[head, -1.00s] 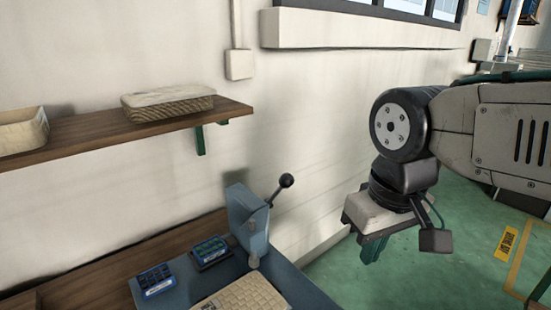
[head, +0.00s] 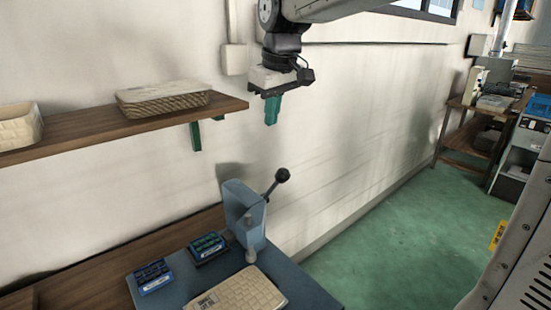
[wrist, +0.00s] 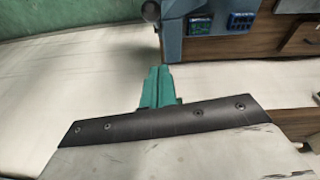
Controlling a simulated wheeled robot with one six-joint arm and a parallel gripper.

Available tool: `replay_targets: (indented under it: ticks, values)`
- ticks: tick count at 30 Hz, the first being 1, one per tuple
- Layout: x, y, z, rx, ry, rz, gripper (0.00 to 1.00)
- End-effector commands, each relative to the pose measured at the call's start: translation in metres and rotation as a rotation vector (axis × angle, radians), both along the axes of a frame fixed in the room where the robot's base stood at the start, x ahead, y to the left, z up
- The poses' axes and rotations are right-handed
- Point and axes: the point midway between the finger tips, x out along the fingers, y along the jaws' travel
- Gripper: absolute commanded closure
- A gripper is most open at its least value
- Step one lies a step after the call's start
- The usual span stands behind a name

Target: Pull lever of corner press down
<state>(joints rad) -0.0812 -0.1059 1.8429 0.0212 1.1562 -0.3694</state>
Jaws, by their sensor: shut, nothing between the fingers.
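The corner press (head: 243,212) is a blue-grey upright block standing at the back of the bench against the wall. Its lever (head: 274,185) slants up to the right and ends in a black ball knob (head: 282,175). My gripper (head: 271,112) hangs fingers-down in the air above the knob, clearly apart from it. Its green fingers are shut and empty. In the wrist view the green fingers (wrist: 158,88) are together, with the dark knob (wrist: 151,11) at the top edge and part of the press (wrist: 172,40) beyond them.
A wooden shelf (head: 90,133) with a lidded basket (head: 163,98) is on the wall to the left of my gripper. The green floor (head: 390,225) right of the bench is clear.

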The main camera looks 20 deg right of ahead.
Motion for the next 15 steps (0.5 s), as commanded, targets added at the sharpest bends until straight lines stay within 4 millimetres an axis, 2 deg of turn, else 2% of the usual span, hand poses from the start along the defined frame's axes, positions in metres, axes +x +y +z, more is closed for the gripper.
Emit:
replay_targets:
  ticks: [3, 15]
  values:
    - [0.0110, 0.0025, 0.0013, -0.002, -0.005, 0.016, 1.00]
    - [0.0119, 0.0026, -0.0026, -0.002, -0.004, 0.016, 1.00]
